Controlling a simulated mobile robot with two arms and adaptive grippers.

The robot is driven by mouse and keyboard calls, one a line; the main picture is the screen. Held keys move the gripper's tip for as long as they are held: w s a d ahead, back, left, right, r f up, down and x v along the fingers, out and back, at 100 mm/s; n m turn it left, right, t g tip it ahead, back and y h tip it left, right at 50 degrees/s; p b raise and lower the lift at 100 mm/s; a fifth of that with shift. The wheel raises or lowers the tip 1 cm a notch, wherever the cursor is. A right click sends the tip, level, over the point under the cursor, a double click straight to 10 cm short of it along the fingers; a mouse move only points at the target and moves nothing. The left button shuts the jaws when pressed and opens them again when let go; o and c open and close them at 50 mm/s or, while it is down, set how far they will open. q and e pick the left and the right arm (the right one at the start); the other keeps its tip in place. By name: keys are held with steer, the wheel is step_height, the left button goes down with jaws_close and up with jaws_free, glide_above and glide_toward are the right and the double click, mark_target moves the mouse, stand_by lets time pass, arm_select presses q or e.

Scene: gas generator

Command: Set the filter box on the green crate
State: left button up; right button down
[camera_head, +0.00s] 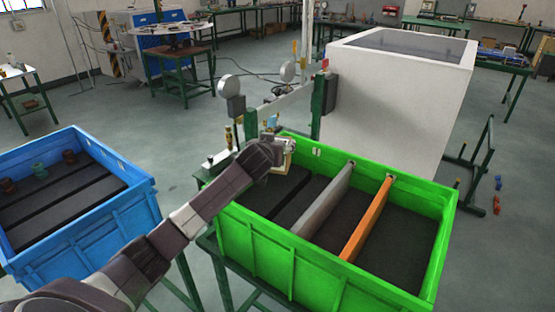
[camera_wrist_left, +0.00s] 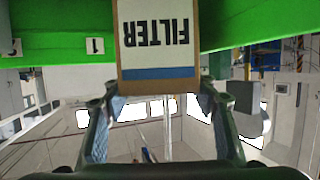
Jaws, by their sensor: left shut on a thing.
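The filter box (camera_wrist_left: 157,68) is white and tan with a blue band, and its word FILTER reads upside down in the left wrist view. My left gripper (camera_wrist_left: 160,97) is shut on it, with one finger on each side. In the head view my left gripper (camera_head: 281,150) is at the back left corner of the green crate (camera_head: 300,262), and only a small pale part of the filter box (camera_head: 290,146) shows. The crate also shows as a green band with number labels in the wrist view (camera_wrist_left: 60,48). I cannot tell whether box and crate touch. My right gripper is out of view.
A grey divider (camera_head: 323,200) and an orange divider (camera_head: 366,219) split the crate, whose dark floor looks empty. A stand with gauges (camera_head: 229,88) and a large white cabinet (camera_head: 405,95) are behind it. A blue crate (camera_head: 90,235) holding several small fittings is at left.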

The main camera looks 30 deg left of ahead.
arm_select(q)
steer(key=shift+f, duration=0.8)
step_height(320, 180, down, 4)
steer(key=shift+f, duration=0.4)
steer(key=o, duration=1)
steer(key=shift+c, duration=0.2)
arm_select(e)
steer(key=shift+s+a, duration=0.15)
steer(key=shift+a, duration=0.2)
